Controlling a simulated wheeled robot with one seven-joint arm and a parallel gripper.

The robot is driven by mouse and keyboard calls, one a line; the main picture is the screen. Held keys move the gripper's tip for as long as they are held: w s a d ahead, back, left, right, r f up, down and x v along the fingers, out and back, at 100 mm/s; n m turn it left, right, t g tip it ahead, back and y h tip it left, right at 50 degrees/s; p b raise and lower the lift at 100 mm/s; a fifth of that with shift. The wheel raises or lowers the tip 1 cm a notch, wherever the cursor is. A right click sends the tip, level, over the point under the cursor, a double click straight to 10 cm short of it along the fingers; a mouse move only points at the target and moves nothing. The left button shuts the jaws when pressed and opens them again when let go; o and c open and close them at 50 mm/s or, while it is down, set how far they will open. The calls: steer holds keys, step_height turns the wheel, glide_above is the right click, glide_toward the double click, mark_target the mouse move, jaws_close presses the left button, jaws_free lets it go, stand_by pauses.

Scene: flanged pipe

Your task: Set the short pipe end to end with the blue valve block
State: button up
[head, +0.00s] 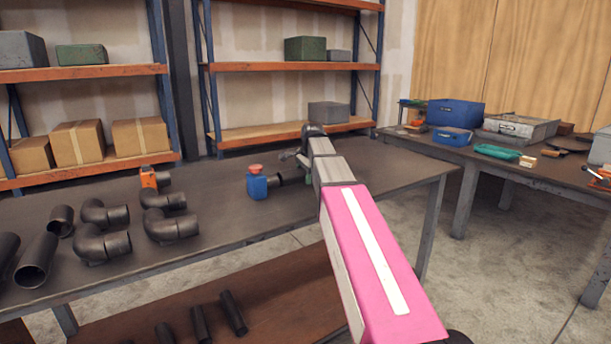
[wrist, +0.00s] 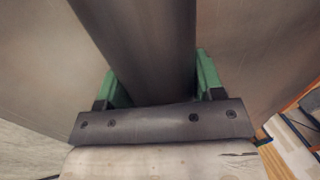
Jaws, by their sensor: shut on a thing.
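The blue valve block (head: 257,186) stands on the dark workbench, with a red cap on top and a dark stub on its right side. My gripper (head: 292,156) is just right of the block, mostly hidden behind my pink and grey arm. In the wrist view, my gripper (wrist: 160,84) has its green fingers shut on a dark grey pipe (wrist: 150,45), which runs away to the top edge. The head view hides most of this pipe behind my arm. I cannot tell whether it touches the block's stub.
An orange valve block (head: 148,178), several black elbows (head: 170,227) and pipes (head: 37,262) occupy the left of the workbench (head: 215,228). More pipes (head: 232,312) lie on its lower shelf. The bench around the blue block is clear. A second table (head: 440,150) with tools stands at right.

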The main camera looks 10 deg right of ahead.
steer(key=shift+f, duration=0.1)
steer(key=o, duration=1.6)
steer(key=v, duration=1.2)
